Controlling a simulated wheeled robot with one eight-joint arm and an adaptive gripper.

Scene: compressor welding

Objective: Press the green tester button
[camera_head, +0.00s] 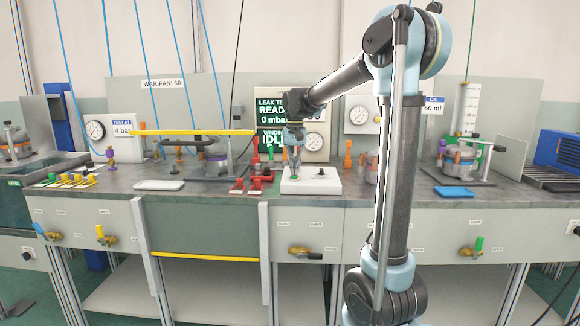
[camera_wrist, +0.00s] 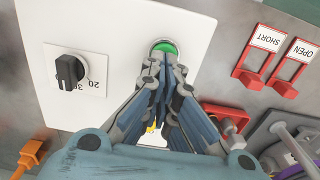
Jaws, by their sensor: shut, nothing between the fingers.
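The green button (camera_wrist: 164,46) sits in a silver ring on a white tester box (camera_wrist: 200,20). The box also shows in the head view (camera_head: 311,184), on the bench below my gripper. My gripper (camera_wrist: 163,62) is shut and empty, pointing at the button. Its fingertips overlap the button's near edge in the wrist view. I cannot tell whether they touch it. In the head view my gripper (camera_head: 294,168) hangs over the left part of the box and hides the button.
A black dial (camera_wrist: 69,71) is on the same box. Red switches labelled SHORT (camera_wrist: 253,74) and OPEN (camera_wrist: 286,86) stand beside it. An orange plug (camera_wrist: 30,156) lies on the other side. A display (camera_head: 271,108) behind reads READY, partly hidden by my arm.

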